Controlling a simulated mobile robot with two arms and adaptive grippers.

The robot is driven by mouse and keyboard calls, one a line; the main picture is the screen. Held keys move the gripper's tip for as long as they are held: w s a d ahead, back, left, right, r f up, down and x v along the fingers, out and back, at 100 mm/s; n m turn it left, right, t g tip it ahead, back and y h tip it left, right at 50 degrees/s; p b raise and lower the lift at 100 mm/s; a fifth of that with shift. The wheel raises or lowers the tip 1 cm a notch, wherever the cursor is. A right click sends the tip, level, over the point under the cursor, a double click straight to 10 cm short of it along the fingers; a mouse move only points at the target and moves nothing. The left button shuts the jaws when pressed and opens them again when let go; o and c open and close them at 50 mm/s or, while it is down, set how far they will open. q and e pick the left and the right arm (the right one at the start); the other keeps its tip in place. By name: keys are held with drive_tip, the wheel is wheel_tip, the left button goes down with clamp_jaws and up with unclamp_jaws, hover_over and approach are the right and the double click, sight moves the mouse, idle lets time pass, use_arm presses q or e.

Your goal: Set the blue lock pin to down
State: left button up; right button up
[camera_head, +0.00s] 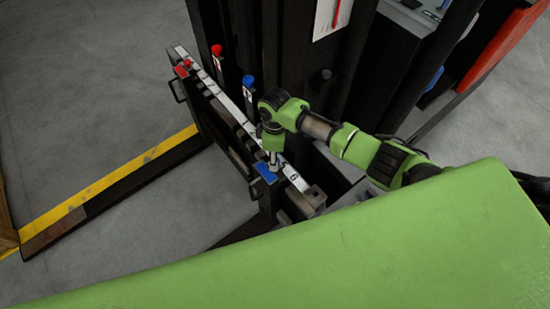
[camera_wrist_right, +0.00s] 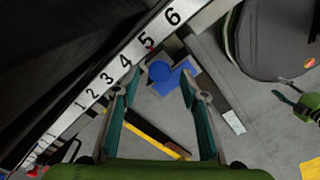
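In the head view, a blue block (camera_head: 266,173) sits on the numbered rail (camera_head: 240,120), near its front end. My right gripper (camera_head: 272,160) points down just above this block and partly hides it. In the right wrist view, a round blue knob (camera_wrist_right: 159,70) beside a flat blue part (camera_wrist_right: 182,74) lies between the spread fingertips of my right gripper (camera_wrist_right: 161,84). The fingers are open, with a gap to the knob on both sides. A separate blue-topped pin (camera_head: 248,80) stands upright behind the rail. My left gripper is out of view.
A red-topped pin (camera_head: 216,50) stands upright farther back, and a red block (camera_head: 182,70) sits on the rail's far end. A dark frame stands close behind the rail. Grey floor with a yellow stripe (camera_head: 110,180) lies to the left.

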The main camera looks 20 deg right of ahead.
wheel_tip(320, 180, up, 10)
idle(0.3)
drive_tip(key=shift+s+f, duration=0.1)
idle(0.4)
